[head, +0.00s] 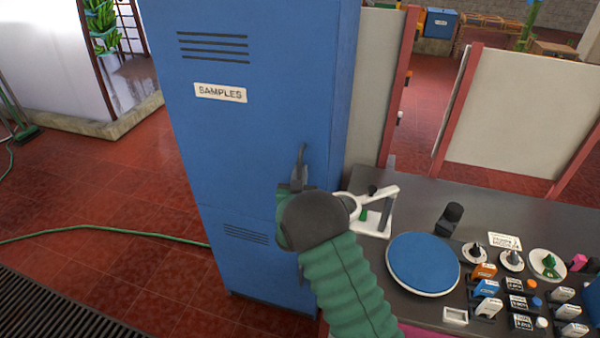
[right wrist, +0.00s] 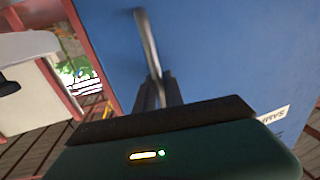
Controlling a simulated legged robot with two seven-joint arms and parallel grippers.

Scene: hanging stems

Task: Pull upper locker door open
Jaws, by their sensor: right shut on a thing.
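The tall blue locker has an upper door (head: 240,145) with vent slots and a "SAMPLES" label (head: 220,92). The upper door looks closed, flush with the locker's side. Its grey vertical handle (head: 301,155) is near the door's right edge and also shows in the right wrist view (right wrist: 146,35). My right gripper (head: 298,180) is at the handle's lower part; in the right wrist view its fingers (right wrist: 157,92) are shut around the handle's end. My gripper and forearm hide part of the door's lower right corner. My left gripper is not in view.
A lower locker door (head: 250,265) sits below. A dark counter to the right holds a blue round disc (head: 423,263), a white tray (head: 372,222) and several small labelled items. A green hose (head: 110,232) lies on the red tiled floor, which is mostly clear left of the locker.

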